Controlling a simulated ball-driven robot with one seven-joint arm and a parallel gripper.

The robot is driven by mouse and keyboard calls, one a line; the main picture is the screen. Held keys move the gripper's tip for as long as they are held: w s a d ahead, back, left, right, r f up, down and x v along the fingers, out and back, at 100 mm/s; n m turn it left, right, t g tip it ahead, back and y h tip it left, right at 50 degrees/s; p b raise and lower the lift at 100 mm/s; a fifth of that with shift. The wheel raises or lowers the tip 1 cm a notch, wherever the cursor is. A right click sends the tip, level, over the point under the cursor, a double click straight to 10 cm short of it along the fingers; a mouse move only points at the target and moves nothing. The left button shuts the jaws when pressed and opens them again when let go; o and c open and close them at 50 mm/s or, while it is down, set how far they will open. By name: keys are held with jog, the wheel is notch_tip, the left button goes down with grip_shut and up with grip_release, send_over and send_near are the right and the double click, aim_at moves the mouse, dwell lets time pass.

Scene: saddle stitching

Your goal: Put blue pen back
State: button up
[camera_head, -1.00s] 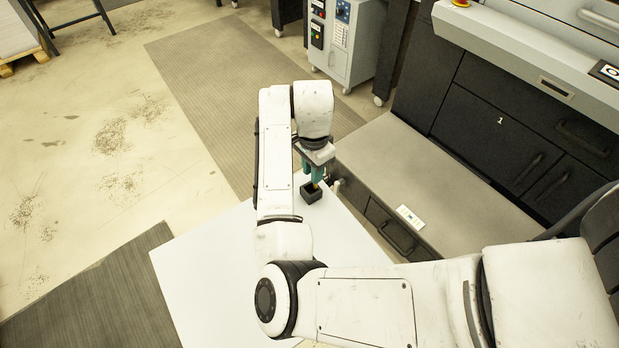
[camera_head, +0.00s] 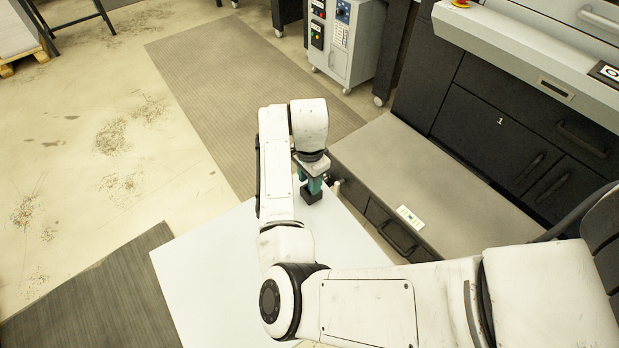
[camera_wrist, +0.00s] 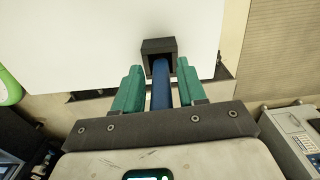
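The blue pen (camera_wrist: 162,88) stands in the small black holder (camera_head: 311,198), near the far corner of the white table top. The holder also shows in the wrist view (camera_wrist: 158,46), with the pen's lower end inside it. My gripper (camera_head: 310,184) is just above the holder. In the wrist view my gripper (camera_wrist: 160,70) has its two green fingers on either side of the pen, with a narrow gap to it on each side. The pen's top end is hidden behind the gripper body.
The white table (camera_head: 215,270) is bare around the holder. A white object (camera_head: 336,186) stands beside the holder on the right. A grey-topped cabinet (camera_head: 440,195) is at the right, and a green object (camera_wrist: 8,88) shows at the wrist view's left edge.

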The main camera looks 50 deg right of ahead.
jog(key=shift+o, duration=0.7)
notch_tip(320, 180, up, 12)
jog(key=shift+r, duration=0.15)
jog(key=s+d+f+n+t+h, duration=0.1)
jog(key=s+d+f+n+h, duration=0.35)
jog(key=n, duration=0.45)
jog(key=s+a+f+n+y, duration=0.1)
jog(key=s+a+f+n, duration=0.2)
jog(key=s+a+n, duration=0.1)
jog(key=s+a+f+n+y, duration=0.2)
jog(key=s+a+f+n, duration=0.1)
jog(key=s+a, duration=0.3)
jog(key=s+a+f+n+y, duration=0.1)
jog(key=s+a+f+n, duration=0.2)
jog(key=s+a+n, duration=0.2)
jog(key=shift+s+a, duration=0.25)
jog(key=shift+a, duration=0.35)
jog(key=shift+s+a, duration=0.2)
jog(key=shift+a, duration=0.35)
